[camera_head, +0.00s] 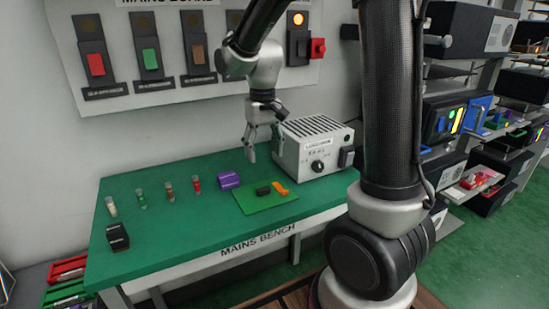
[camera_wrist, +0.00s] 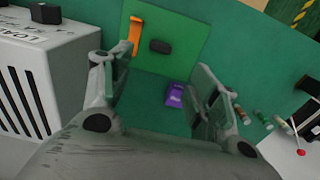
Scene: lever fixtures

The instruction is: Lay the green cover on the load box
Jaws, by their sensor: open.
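The load box (camera_head: 312,150) is a pale grey metal box with a slotted top and a black knob, standing at the right end of the green bench. It also fills the left of the wrist view (camera_wrist: 45,70). A lighter green square sheet (camera_head: 250,204), which looks like the green cover, lies flat on the bench in front of the box. In the wrist view the sheet (camera_wrist: 195,48) carries a black grip (camera_wrist: 160,46) and an orange piece (camera_wrist: 135,34). My gripper (camera_head: 262,148) is open and empty, above the bench at the left side of the box.
A purple block (camera_head: 229,180) lies left of the sheet. Several small capped tubes (camera_head: 169,191) stand in a row further left, with a black block (camera_head: 118,237) near the front left corner. The wall board (camera_head: 175,52) with coloured switches is behind.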

